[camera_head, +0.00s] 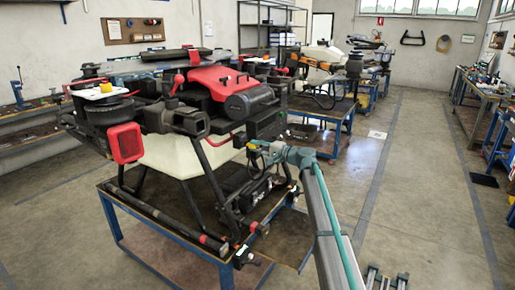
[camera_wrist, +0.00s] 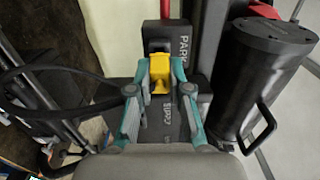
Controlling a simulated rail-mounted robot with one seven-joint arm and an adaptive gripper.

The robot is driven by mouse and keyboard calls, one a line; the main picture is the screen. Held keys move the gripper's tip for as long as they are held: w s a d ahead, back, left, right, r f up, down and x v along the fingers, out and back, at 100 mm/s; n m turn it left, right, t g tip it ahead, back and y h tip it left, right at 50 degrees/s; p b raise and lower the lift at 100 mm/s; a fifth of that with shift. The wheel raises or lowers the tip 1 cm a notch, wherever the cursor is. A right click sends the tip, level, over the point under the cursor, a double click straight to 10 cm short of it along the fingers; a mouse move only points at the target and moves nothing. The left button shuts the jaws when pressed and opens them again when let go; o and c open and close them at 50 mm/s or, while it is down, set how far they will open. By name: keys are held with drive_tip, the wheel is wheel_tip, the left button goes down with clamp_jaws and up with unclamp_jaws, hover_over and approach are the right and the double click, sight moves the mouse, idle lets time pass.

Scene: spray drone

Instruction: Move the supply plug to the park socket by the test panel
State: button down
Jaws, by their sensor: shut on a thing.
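In the wrist view my gripper (camera_wrist: 160,76) has its two teal fingers closed on a yellow plug (camera_wrist: 160,82). The plug lies between a label reading PARK above and a second, partly hidden label below that I cannot read fully. Both labels are on a black panel (camera_wrist: 185,65). A dark, grey-rimmed recess shows on the panel just above the plug. I cannot tell whether the plug is seated in a socket.
A black cylinder (camera_wrist: 262,75) with a handle stands close to the right of the panel. Black cables (camera_wrist: 60,68) and dark tubes lie at the left. The drone rests on a blue-framed table (camera_head: 165,238). The floor to the right is open.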

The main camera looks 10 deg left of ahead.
drive_tip(key=shift+x, duration=1)
drive_tip(key=c, duration=1)
unclamp_jaws()
drive_tip(key=shift+d, duration=0.1)
drive_tip(key=v, duration=1.2)
drive_tip(key=shift+s, duration=0.1)
